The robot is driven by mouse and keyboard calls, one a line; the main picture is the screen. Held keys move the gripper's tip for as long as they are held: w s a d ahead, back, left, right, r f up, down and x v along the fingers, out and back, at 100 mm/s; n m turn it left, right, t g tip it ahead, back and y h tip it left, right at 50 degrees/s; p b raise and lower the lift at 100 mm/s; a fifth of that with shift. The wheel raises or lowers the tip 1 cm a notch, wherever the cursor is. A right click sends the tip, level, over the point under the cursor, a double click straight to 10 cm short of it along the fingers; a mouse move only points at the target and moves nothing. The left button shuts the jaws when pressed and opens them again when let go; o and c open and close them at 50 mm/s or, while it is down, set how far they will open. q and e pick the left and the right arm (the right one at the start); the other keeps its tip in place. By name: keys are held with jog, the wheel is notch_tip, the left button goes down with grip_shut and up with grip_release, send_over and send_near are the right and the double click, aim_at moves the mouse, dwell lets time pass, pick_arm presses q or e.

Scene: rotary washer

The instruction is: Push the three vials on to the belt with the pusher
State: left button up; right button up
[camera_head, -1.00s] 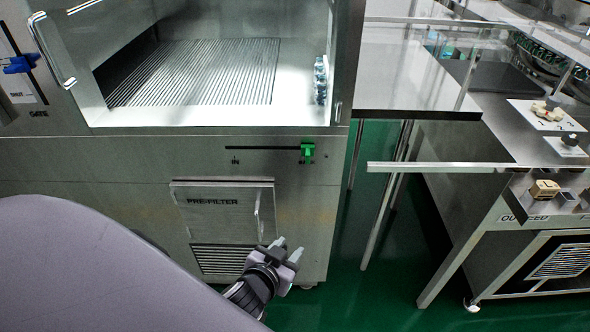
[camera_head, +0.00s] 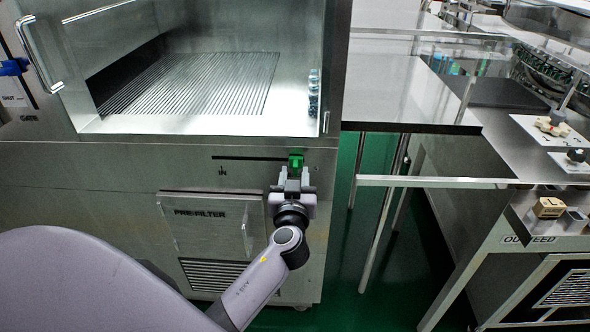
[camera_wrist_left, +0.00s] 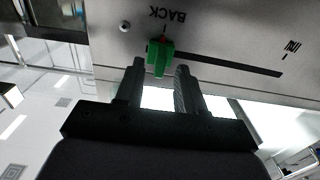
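The vials (camera_head: 314,92) stand in a row at the right end of the chamber floor, small and clear, too small to count surely. The ribbed grey belt (camera_head: 190,82) lies to their left across a bare strip. The pusher's green handle (camera_head: 296,160) is at the right end of its slot, at the BACK label in the left wrist view (camera_wrist_left: 160,57). My left gripper (camera_head: 293,176) is open, its fingertips just below the handle in the head view. In the wrist view the handle lies in line with the finger gap; contact cannot be told. My right gripper is not in view.
The black slot (camera_head: 245,158) runs left from the handle to the IN label. The pre-filter door (camera_head: 210,225) with its handle is below. A blue gate knob (camera_head: 12,67) is far left. A steel table (camera_head: 405,85) and outfeed bench (camera_head: 555,220) stand right.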

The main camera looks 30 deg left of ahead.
pick_arm(q)
jog(key=shift+x, duration=1)
grip_shut()
jog(key=s+a, duration=0.3)
jog(key=a, duration=0.2)
jog(key=s+a, duration=0.3)
jog(key=a, duration=0.2)
jog(key=s+a, duration=0.4)
jog(key=a, duration=0.2)
jog(key=shift+r, duration=0.1)
